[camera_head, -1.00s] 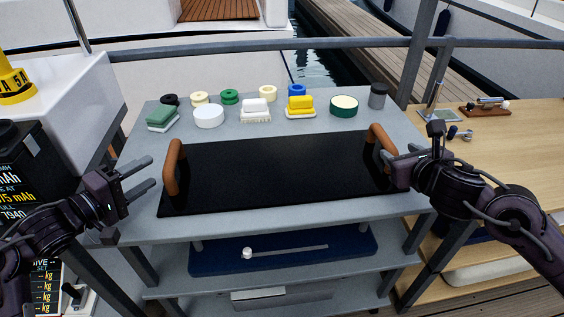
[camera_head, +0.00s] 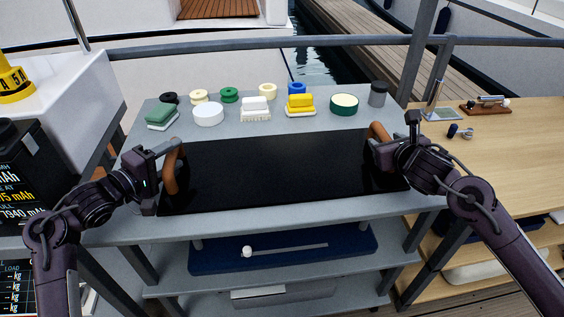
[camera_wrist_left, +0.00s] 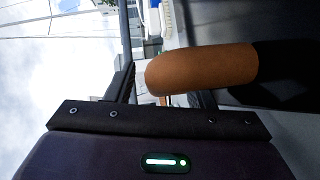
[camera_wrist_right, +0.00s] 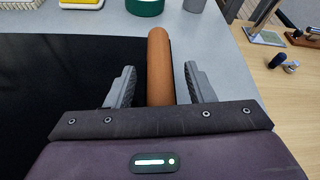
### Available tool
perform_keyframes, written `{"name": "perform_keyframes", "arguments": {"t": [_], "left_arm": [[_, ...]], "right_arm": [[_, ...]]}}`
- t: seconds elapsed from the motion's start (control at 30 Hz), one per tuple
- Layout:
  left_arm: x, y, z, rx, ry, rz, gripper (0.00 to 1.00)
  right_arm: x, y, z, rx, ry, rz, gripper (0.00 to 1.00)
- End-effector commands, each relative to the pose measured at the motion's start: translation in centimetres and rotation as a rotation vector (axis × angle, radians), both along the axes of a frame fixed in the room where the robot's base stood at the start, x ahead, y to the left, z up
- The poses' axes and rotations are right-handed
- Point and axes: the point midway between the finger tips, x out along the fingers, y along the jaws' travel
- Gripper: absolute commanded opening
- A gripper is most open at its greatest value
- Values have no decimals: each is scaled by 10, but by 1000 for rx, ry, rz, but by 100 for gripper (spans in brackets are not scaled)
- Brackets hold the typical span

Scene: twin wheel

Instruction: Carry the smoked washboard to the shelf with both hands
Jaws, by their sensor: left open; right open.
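The smoked washboard (camera_head: 270,172) is a dark, glossy flat board with a brown handle at each end, lying on the grey shelf unit's top. My left gripper (camera_head: 172,150) is at the left handle (camera_head: 170,178). In the left wrist view the handle (camera_wrist_left: 202,69) crosses in front of the open fingers. My right gripper (camera_head: 380,146) is at the right handle (camera_head: 378,132). In the right wrist view the open fingers (camera_wrist_right: 158,85) stand on either side of the handle (camera_wrist_right: 159,60), with gaps visible.
Pucks, brushes and sponges line the back of the grey top (camera_head: 150,215), including a white puck (camera_head: 208,115) and a yellow brush (camera_head: 299,105). A blue tray (camera_head: 282,252) lies on the shelf below. A wooden table (camera_head: 510,150) stands at right.

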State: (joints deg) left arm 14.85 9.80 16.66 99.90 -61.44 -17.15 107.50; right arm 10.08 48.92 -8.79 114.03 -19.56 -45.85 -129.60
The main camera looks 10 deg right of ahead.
Motion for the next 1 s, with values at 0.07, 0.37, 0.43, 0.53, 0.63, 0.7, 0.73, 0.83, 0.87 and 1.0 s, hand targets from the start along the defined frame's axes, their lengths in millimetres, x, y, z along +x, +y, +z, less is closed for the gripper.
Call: {"name": "perform_keyframes", "arguments": {"t": [0.07, 0.37, 0.43, 0.53, 0.63, 0.7, 0.73, 0.83, 0.87, 1.0], "left_arm": [[0, 0, 0, 0, 0, 0, 45], [0, 0, 0, 1, 1, 0, 5], [0, 0, 0, 1, 1, 0, 0], [0, 0, 0, 1, 1, 0, 0], [0, 0, -1, 1, 1, 0, 0], [0, 0, -1, 1, 2, 0, 0], [0, 0, -1, 0, 2, 0, 0], [0, 0, -1, 0, 2, 0, 0], [0, 1, -1, 0, 2, 0, 0], [0, 1, -1, 0, 2, 0, 0]], "right_arm": [[0, 0, 0, 0, 0, 0, 45], [0, 0, 0, 0, 0, 0, 5], [0, 0, 0, 0, 0, 0, 0], [0, 0, 0, 0, 0, 0, 0], [0, 0, 0, 0, 0, 0, 0], [0, 0, 0, 0, 0, 0, 0], [0, 0, 0, 0, 0, 0, 0], [0, 0, 0, 0, 0, 0, 0], [0, 0, 0, 0, 0, 0, 0], [0, 0, 0, 0, 0, 0, 0]]}}
